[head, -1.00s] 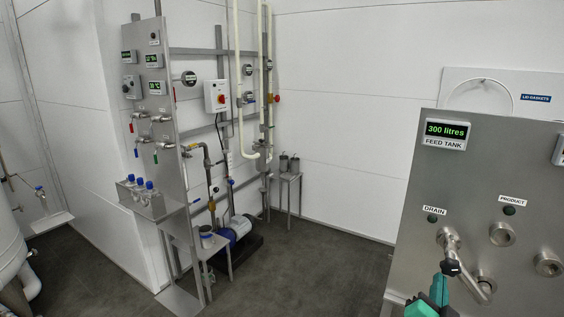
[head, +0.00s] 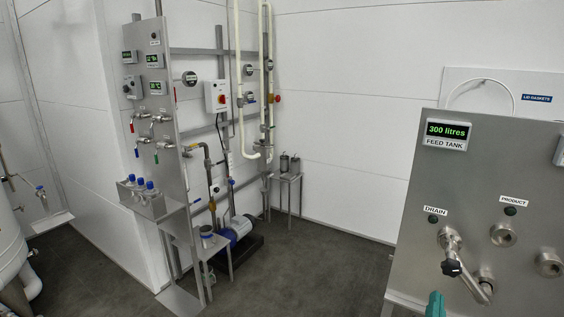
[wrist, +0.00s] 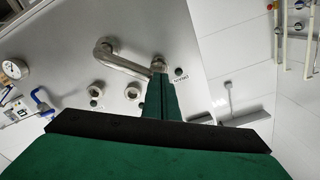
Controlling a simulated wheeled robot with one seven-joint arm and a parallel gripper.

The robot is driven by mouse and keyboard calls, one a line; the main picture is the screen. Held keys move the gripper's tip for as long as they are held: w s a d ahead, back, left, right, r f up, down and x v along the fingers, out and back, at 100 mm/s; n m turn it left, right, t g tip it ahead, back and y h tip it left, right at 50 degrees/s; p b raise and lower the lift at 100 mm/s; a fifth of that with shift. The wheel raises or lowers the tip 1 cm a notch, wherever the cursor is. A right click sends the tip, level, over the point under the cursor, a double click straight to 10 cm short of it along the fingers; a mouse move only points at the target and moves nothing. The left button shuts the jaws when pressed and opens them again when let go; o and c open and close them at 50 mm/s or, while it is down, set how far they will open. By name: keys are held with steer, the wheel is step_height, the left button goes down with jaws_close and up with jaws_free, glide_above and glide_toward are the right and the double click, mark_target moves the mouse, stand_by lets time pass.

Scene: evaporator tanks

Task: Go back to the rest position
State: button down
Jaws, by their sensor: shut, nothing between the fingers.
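The bent steel pipe (head: 474,284) with a black knob (head: 451,268) is below the DRAIN label (head: 436,211). My gripper is apart from the knob, below it and a little to the left. In the wrist view the bent pipe (wrist: 125,64) lies beyond the fingertips.
The feed tank display (head: 446,130) reads 300 litres. Capped ports (head: 503,235) sit on the same panel. The dark floor (head: 320,260) between is clear.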

steer(key=s+a+f+n+y, duration=0.25)
steer(key=s+a+f, duration=0.35)
steer(key=a+f, duration=0.4)
steer(key=s+a+f+n+y, duration=0.2)
steer(key=s+a+f+n, duration=0.25)
steer(key=a+f, duration=0.5)
steer(key=s+a+f+n+y, duration=0.2)
steer(key=s+a, duration=0.5)
steer(key=s, duration=0.5)
steer(key=s+a+f+n+y, duration=0.2)
steer(key=s+a, duration=0.6)
steer(key=s, duration=0.5)
steer(key=shift+s+f+n+y, duration=0.15)
steer(key=shift+n+y, duration=0.2)
steer(key=shift+n, duration=0.25)
